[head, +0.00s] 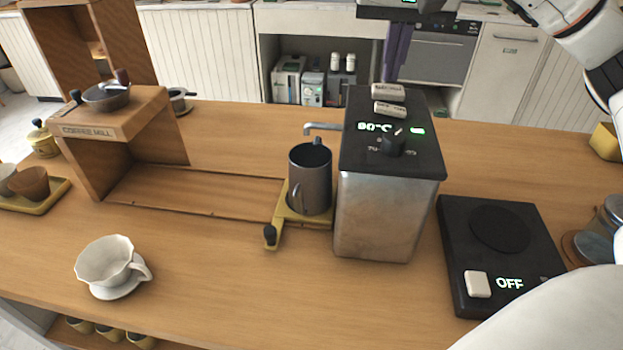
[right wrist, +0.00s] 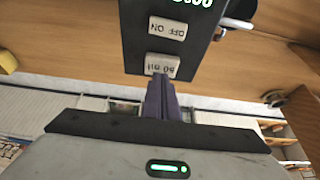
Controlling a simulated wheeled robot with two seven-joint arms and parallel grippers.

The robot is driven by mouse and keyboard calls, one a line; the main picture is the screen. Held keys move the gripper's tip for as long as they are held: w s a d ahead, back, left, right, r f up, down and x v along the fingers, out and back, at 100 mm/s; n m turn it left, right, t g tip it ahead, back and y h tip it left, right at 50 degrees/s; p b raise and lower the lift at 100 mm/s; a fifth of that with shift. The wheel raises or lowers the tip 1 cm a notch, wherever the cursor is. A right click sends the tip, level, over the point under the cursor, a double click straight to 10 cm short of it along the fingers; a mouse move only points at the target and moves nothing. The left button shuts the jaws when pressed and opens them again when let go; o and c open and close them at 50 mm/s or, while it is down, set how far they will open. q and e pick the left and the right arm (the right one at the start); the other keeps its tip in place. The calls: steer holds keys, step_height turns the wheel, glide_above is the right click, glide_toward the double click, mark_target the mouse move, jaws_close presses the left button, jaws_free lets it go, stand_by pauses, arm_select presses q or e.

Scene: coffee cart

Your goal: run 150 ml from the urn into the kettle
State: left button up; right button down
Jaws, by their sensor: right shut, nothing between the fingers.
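The urn (head: 378,215) is a steel box with a black top. Its display reads 90°C beside a green bar. Two pale buttons sit at the back of its top: an ON/OFF one (head: 390,109) and a 50 ml one (right wrist: 162,64). The urn's tap (head: 322,127) reaches left over a dark grey kettle (head: 311,180), which stands upright on a yellow stand (head: 287,222). My left gripper is not in view.
A black scale (head: 500,260) reading OFF is right of the urn. The wooden coffee mill stand (head: 110,130) is at the left. A white dripper cup (head: 108,262) stands front left. Glassware (head: 597,238) is at the right edge. The counter's front middle is clear.

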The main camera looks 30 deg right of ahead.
stand_by(0.3)
step_height(320, 180, up, 5)
steer(key=p, duration=0.4)
steer(key=shift+p, duration=0.35)
